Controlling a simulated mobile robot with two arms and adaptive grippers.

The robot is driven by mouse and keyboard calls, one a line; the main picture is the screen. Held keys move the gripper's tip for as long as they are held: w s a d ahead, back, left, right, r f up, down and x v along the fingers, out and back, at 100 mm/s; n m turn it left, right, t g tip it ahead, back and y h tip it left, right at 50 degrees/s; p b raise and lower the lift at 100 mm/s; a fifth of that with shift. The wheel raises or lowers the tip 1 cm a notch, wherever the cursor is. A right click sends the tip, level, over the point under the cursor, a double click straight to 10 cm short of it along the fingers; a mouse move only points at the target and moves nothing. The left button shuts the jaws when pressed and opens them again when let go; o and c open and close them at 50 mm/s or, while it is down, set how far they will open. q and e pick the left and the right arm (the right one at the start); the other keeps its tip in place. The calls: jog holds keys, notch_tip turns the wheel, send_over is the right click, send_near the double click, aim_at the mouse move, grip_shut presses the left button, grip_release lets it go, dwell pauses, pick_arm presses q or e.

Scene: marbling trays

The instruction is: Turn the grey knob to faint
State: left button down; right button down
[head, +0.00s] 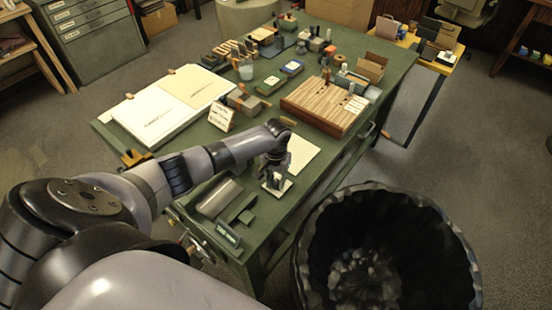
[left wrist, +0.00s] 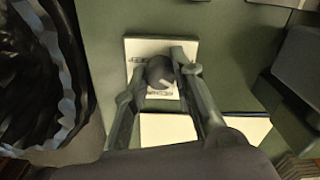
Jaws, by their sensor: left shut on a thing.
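The grey knob (left wrist: 160,71) is a dark round cap on a small white plate (left wrist: 136,48) in the left wrist view. A pale mark shows on the knob. Dark lettering is printed on the plate on either side of the knob, too small and partly covered to read. My left gripper (left wrist: 161,76) is shut on the knob, one finger on each side, pointing down at it. In the head view my left gripper (head: 274,174) is over the plate (head: 284,187) near the table's front edge and hides the knob. My right gripper is not in view.
The green table (head: 213,146) carries a paper sheet (head: 304,153) beside the plate, a striped wooden block (head: 325,100), a small sign card (head: 221,117) and a large white board (head: 160,112). A black bin (head: 322,235) stands on the floor by the near edge.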

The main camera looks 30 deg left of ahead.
aim_at(276, 182)
pick_arm(q)
jog(key=shift+a, duration=0.1)
jog(key=c, duration=1.3)
grip_release()
jog(key=shift+c, duration=0.2)
jog(key=shift+r, duration=0.1)
notch_tip(276, 182, up, 12)
